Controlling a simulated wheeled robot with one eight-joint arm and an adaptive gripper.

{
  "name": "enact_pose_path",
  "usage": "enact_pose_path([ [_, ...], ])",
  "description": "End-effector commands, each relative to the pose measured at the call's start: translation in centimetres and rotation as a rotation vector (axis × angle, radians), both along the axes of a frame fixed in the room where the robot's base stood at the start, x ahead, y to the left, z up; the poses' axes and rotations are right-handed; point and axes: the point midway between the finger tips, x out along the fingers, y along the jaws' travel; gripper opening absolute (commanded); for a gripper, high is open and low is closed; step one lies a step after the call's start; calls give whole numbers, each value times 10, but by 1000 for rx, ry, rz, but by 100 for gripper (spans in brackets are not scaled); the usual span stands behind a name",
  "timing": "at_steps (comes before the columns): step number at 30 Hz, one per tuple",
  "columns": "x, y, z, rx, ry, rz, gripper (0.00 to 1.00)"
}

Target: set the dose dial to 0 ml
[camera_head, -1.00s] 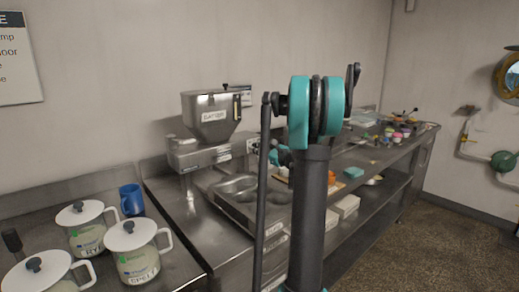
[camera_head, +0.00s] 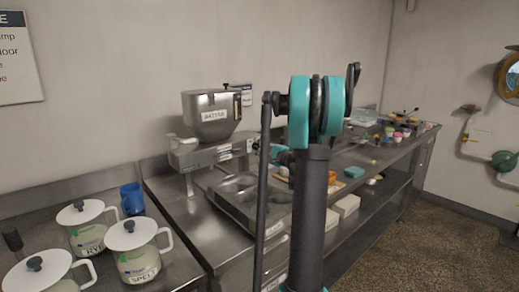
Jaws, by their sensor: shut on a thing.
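The steel batter depositor (camera_head: 211,112) with its labelled hopper stands on the counter left of centre. Its horizontal body (camera_head: 205,156) carries small white labels, and the dose dial is at its right end, mostly hidden by my gripper and arm. My gripper (camera_head: 261,148) is at that right end, small and partly behind my own arm link. It is shut on what looks like the dose dial. The dial's marks and pointer are too small to read.
White lidded jugs (camera_head: 136,250) and a blue mug (camera_head: 132,199) stand on the left counter. A steel muffin tray (camera_head: 236,186) lies below the depositor. Coloured small items (camera_head: 398,132) crowd the far right counter. Floor at right is clear.

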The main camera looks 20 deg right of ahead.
Motion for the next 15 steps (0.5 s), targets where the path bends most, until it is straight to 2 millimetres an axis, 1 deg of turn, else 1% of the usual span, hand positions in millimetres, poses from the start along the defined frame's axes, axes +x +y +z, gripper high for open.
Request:
enact_pose_path([
  [6,0,0,-1,-137,-55,1,0],
  [15,0,1,-2,-242,-98,1,0],
])
